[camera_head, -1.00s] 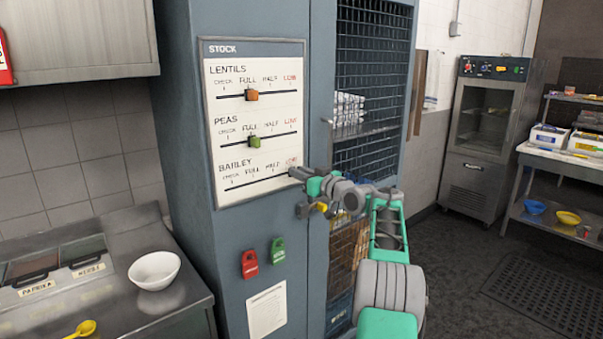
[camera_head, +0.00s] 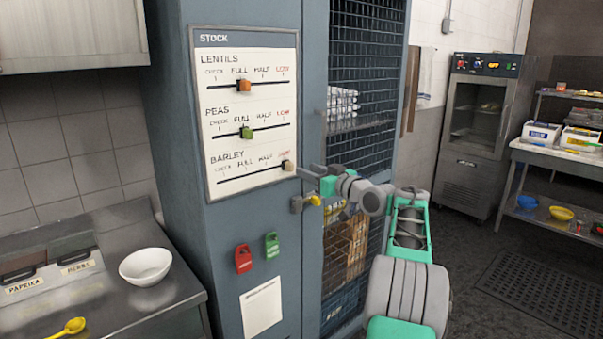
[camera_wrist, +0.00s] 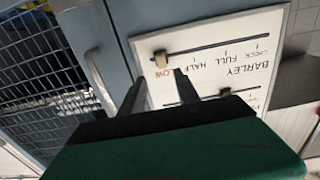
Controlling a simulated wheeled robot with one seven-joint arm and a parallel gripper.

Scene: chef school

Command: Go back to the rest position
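My gripper (camera_head: 308,173) is just right of the stock board (camera_head: 255,50), in front of the blue cabinet's edge in the head view. In the wrist view, its two dark fingers (camera_wrist: 160,76) stand apart with nothing between them. The beige barley slider knob (camera_head: 288,165) is at the right end of its track, at the low mark. The wrist view shows this knob (camera_wrist: 161,58) beyond the fingertips, apart from them. The orange lentils knob (camera_head: 245,86) and the green peas knob (camera_head: 247,132) are near full.
The blue cabinet (camera_head: 215,255) has a mesh door with a handle (camera_wrist: 97,80) close to my gripper. A counter with a white bowl (camera_head: 146,266) is at left. Open floor (camera_head: 480,240) lies at right.

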